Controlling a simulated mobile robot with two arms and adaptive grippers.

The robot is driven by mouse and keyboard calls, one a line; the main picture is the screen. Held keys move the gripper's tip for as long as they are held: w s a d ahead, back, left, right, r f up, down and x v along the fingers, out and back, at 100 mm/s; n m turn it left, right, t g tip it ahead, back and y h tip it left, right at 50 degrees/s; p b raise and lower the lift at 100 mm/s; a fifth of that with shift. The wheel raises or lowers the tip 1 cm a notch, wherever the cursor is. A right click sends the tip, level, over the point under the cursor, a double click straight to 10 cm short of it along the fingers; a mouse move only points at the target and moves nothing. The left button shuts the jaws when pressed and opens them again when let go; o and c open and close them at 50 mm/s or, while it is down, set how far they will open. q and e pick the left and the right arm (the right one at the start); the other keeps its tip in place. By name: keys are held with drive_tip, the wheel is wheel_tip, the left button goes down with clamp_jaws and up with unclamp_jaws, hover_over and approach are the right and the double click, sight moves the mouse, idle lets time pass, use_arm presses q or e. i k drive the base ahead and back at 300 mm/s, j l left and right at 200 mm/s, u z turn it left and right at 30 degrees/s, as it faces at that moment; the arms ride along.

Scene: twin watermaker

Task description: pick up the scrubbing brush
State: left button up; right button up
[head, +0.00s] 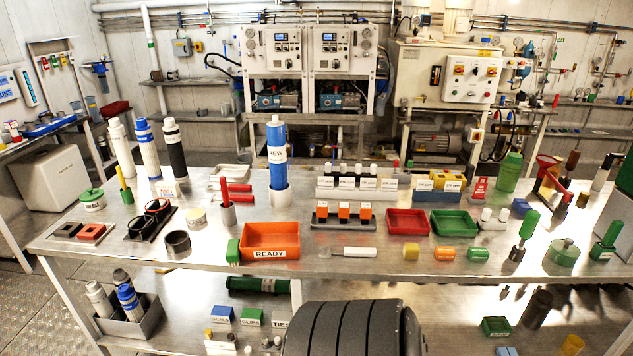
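A white-handled tool (358,252) with a small grey end lies flat near the front edge of the steel table, right of the orange READY tray (270,239). It looks like the scrubbing brush, though its bristles are too small to make out. It lies roughly left to right, handle to the right, and nothing covers it. Neither of my grippers is in the head view, so nothing is seen touching the tool.
The steel table (330,272) is crowded. Behind the tool stands a rack with orange blocks (343,213); a red tray (407,222) and a green tray (454,223) stand behind to its right. A yellow piece (411,251) lies to its right. Bare steel lies in front.

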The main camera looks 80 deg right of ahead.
sight(232, 255)
drive_tip(key=i+z, duration=0.1)
drive_tip(key=z, duration=0.8)
drive_tip(key=i+j+z, duration=0.1)
drive_tip(key=z, duration=0.35)
drive_tip(key=i+j+z, duration=0.1)
drive_tip(key=z, duration=0.4)
drive_tip(key=j+z, duration=0.1)
drive_tip(key=z, duration=0.35)
drive_tip(key=i+j+z, duration=0.1)
drive_tip(key=j+z, duration=1.35)
drive_tip(key=k+j, duration=0.05)
drive_tip(key=j, duration=0.05)
